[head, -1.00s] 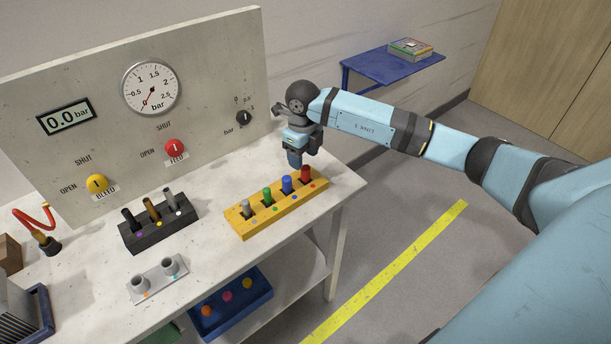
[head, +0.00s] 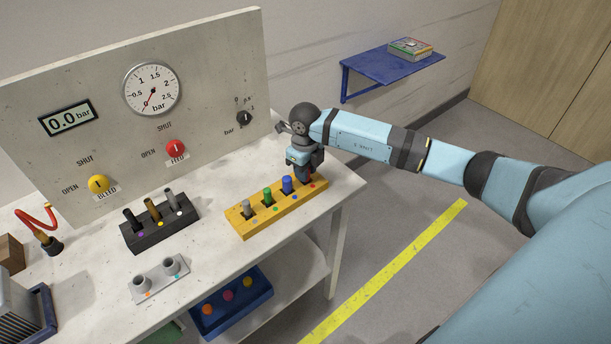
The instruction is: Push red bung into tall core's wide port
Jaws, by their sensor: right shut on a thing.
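My right gripper (head: 305,171) points down at the right end of the yellow rack (head: 246,231) and is shut on the red bung (head: 307,179). The fingers hide most of the bung, which still appears to be in its slot. Blue (head: 287,184), green (head: 267,195) and grey (head: 247,207) bungs stand in the same rack to the left. A dark rack (head: 161,237) holds three upright pieces, black, brass and grey. I cannot tell whether one of them is the tall core, and no wide port can be made out. My left gripper is out of view.
A panel with a gauge (head: 151,89), red feed knob (head: 175,148) and yellow bleed knob (head: 98,184) stands behind the bench. A grey two-cup holder (head: 159,285) sits in front. A blue bin (head: 232,307) is on the lower shelf. A red hose (head: 36,218) is at left.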

